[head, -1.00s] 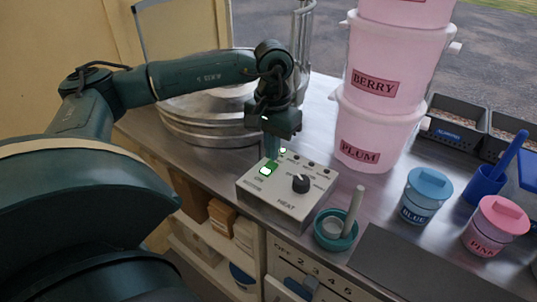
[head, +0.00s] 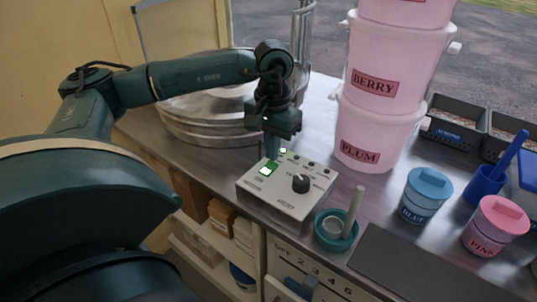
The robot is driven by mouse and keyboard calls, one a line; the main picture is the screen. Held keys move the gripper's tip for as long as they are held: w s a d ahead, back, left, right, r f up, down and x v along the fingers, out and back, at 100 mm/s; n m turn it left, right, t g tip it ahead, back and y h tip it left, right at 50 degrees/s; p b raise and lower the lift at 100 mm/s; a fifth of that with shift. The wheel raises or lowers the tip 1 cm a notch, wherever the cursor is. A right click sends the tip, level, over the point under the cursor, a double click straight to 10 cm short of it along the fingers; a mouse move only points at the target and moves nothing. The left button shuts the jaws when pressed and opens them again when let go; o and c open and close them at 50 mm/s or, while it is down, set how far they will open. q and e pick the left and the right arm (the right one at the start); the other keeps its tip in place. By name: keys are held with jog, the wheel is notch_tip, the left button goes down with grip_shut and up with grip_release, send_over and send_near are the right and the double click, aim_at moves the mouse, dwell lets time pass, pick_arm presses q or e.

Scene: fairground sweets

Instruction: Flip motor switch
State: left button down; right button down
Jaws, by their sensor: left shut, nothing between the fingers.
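A grey control box (head: 288,187) stands on the metal counter, with a black knob (head: 300,183) and small indicators on its top. A green-lit switch (head: 268,168) glows at the left of its top face, and a smaller green light (head: 283,150) shows near its back edge. My left gripper (head: 272,155) points straight down with its fingers shut and empty, right behind the lit switch. I cannot tell whether the fingertips touch it. My right gripper is not in view.
Stacked pink tubs (head: 375,125) stand behind the box to the right. A round metal pan (head: 205,125) is behind my left arm. A teal cup (head: 335,230) with a pale stick is close to the box's right front. Blue (head: 426,195) and pink (head: 495,226) lidded jars stand further right.

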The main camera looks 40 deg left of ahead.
aim_at(271, 164)
pick_arm(q)
jog(key=shift+f+b, duration=0.8)
jog(key=shift+f, duration=0.15)
jog(key=shift+r, duration=0.1)
dwell(0.4)
jog(key=shift+r+p, duration=2.5)
jog(key=shift+r, duration=1)
jog(key=shift+s+f, duration=0.1)
